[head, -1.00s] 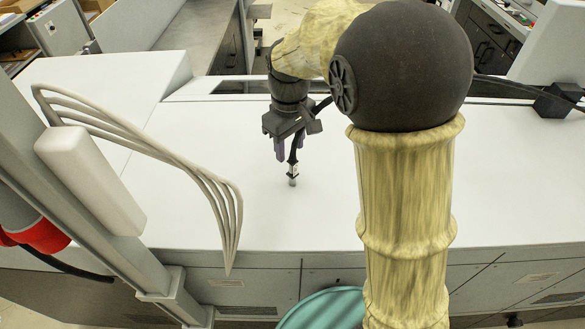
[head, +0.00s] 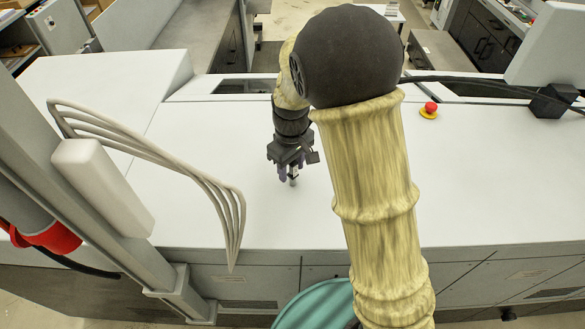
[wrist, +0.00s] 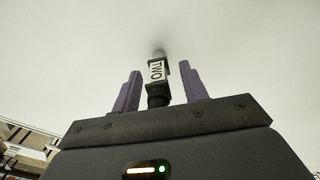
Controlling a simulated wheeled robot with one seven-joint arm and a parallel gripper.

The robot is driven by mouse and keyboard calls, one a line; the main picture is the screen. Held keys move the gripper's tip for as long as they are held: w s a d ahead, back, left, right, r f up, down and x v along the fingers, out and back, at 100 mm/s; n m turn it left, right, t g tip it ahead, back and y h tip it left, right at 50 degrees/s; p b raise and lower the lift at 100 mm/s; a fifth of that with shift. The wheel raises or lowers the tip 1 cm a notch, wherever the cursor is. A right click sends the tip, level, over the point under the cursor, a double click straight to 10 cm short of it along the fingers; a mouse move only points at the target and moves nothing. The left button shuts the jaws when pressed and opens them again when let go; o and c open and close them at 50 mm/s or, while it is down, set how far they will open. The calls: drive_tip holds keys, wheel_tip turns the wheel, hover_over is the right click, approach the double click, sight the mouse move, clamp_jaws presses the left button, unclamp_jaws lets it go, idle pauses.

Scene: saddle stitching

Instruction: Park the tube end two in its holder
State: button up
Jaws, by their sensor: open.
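Tube end two (head: 293,177) shows in the head view as a small dark and grey piece at the white machine top, mostly hidden by my gripper. In the wrist view it is a black fitting with a white "TWO" label (wrist: 157,71) and a grey tip pointing away from me. My gripper (head: 288,175) is low over the white top. Its two purple fingers (wrist: 160,88) are open, one on each side of the tube end, with gaps visible. I cannot make out a separate holder, nor whether the tip is seated in one.
The white machine top (head: 200,200) is largely clear around my gripper. A bundle of pale curved tubes (head: 165,150) hangs to the left beside a grey post. A red button (head: 430,109) and a black block (head: 557,101) with a dark cable stand at the right.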

drive_tip(key=shift+f, duration=0.1)
idle(0.4)
clamp_jaws()
wheel_tip(320, 180, up, 10)
drive_tip(key=b, duration=0.3)
idle(0.3)
idle(0.4)
